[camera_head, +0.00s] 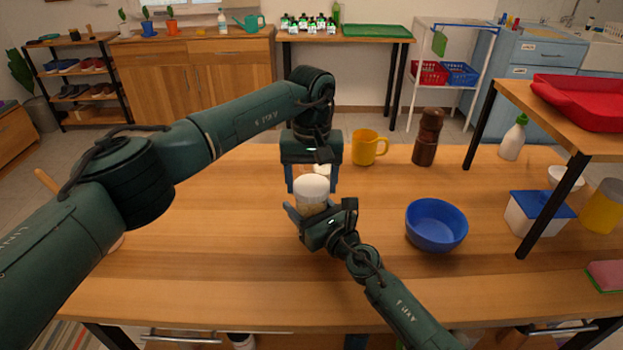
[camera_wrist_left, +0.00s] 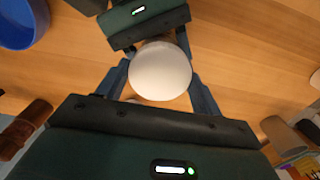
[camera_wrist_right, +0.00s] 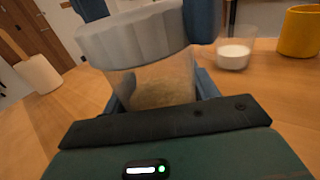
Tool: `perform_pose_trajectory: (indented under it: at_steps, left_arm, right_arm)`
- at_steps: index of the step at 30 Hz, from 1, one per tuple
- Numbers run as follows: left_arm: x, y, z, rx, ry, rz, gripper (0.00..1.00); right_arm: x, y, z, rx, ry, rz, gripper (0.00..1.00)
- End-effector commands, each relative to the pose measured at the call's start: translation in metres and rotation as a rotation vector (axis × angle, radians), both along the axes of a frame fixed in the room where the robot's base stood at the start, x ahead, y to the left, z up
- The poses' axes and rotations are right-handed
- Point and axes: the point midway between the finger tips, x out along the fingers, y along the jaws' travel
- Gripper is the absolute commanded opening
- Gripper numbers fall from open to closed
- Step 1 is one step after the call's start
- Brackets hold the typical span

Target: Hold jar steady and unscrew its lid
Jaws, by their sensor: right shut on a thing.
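The jar (camera_head: 313,207) is clear with pale brown contents and a white lid (camera_head: 311,187). It is upright at the middle of the table. My right gripper (camera_head: 311,213) is shut on the jar's body from the front right; the right wrist view shows the jar (camera_wrist_right: 165,83) between its fingers. My left gripper (camera_head: 312,185) points down above the jar. Its fingers are open, one on each side of the lid (camera_wrist_left: 160,70). Whether either finger touches the lid is hard to tell. The lid sits on the jar.
A small glass with white contents (camera_wrist_right: 235,54) stands behind the jar. A yellow mug (camera_head: 368,147), a brown pepper mill (camera_head: 428,137) and a blue bowl (camera_head: 436,224) stand to the right. A raised shelf (camera_head: 564,122) overhangs the right end. The table's left middle is clear.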

Motion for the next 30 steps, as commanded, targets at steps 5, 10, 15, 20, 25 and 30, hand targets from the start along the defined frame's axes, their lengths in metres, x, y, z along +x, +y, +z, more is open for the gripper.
perform_pose_trajectory:
  at_steps: [5,10,15,20,25,30]
  left_arm:
    - [0.0,-0.0001,0.0003,0.0,0.0,0.0,0.48]
    - [0.0,-0.0001,0.0004,0.0,0.0,0.0,0.38]
    - [0.0001,0.0001,0.0008,0.0,-0.001,0.114,0.37]
    - [0.0001,0.0003,0.001,0.0,-0.001,0.436,0.37]
    - [0.0002,0.0002,0.0011,-0.001,-0.001,0.817,0.37]
    - [0.0001,0.0001,0.0015,0.0,-0.001,1.198,0.37]
  right_arm:
    - [-0.0001,0.0001,-0.0001,0.0,0.0,0.0,0.0]
    - [-0.0001,0.0001,-0.0001,0.0,0.0,0.0,0.0]
    - [0.0,0.0,-0.0001,0.0,0.0,0.0,0.0]
    - [0.0,0.0,-0.0001,0.0,0.0,0.0,0.0]
    - [0.0,0.0,-0.0001,0.0,0.0,0.0,0.0]
    - [0.0001,-0.0001,-0.0002,0.0,0.0,0.0,0.0]
